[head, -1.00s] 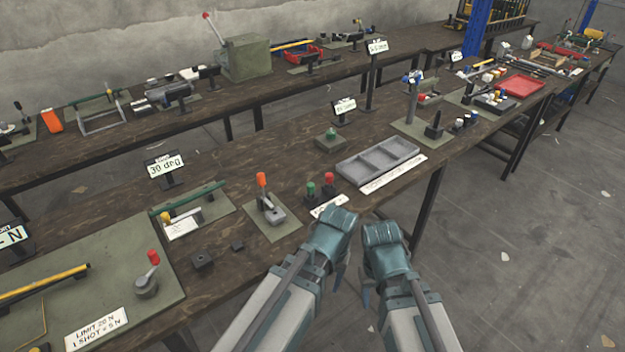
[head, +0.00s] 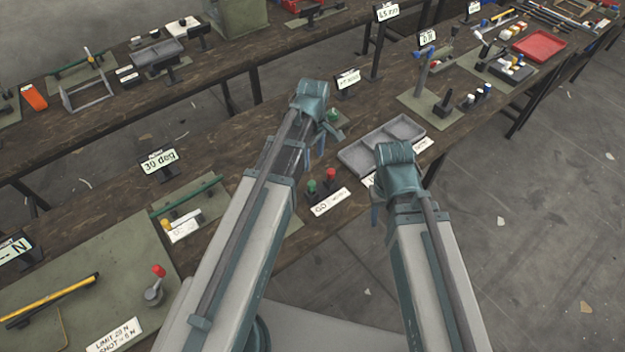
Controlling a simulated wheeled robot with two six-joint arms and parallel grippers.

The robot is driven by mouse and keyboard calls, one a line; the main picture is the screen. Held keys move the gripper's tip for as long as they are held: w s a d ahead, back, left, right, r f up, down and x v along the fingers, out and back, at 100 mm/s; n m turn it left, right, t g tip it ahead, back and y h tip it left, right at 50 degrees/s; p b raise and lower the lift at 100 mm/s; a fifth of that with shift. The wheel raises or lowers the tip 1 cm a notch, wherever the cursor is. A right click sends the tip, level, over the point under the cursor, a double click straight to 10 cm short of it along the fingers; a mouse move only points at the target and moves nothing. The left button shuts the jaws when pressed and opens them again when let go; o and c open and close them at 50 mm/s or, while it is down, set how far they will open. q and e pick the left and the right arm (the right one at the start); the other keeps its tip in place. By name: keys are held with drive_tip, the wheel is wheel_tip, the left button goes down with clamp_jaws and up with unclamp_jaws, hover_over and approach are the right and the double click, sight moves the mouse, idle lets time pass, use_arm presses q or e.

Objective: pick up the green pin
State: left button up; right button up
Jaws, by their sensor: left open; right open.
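A small green-topped pin (head: 333,116) stands on a green-grey block, partly hidden behind my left gripper. My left gripper (head: 317,146) is open and empty, reaching over the bench with its fingers pointing down, just left of and in front of that block. Another green-topped piece (head: 312,187) stands beside a red-topped one (head: 330,175), closer to the front edge, behind a white GO label. My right gripper (head: 385,209) is open and empty at the bench's front edge, in front of the grey tray. Its far finger is mostly hidden.
The grey compartment tray (head: 352,159) lies right of the green block. A sign on a stand (head: 347,82) is behind it. A post fixture (head: 421,75) stands farther right. Bare bench (head: 235,130) lies left of my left gripper.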

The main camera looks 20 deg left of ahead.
sight(312, 183)
use_arm(q)
wheel_tip(312, 183, down, 9)
drive_tip(key=b, duration=0.8)
drive_tip(key=shift+r, duration=0.2)
drive_tip(key=shift+s, duration=0.1)
drive_tip(key=f+b, duration=0.5)
drive_tip(key=shift+s+a+f+b, duration=0.15)
drive_tip(key=shift+s+f+b, duration=0.05)
drive_tip(key=shift+b, duration=0.15)
drive_tip(key=shift+r, duration=0.15)
drive_tip(key=shift+c, duration=0.3)
clamp_jaws()
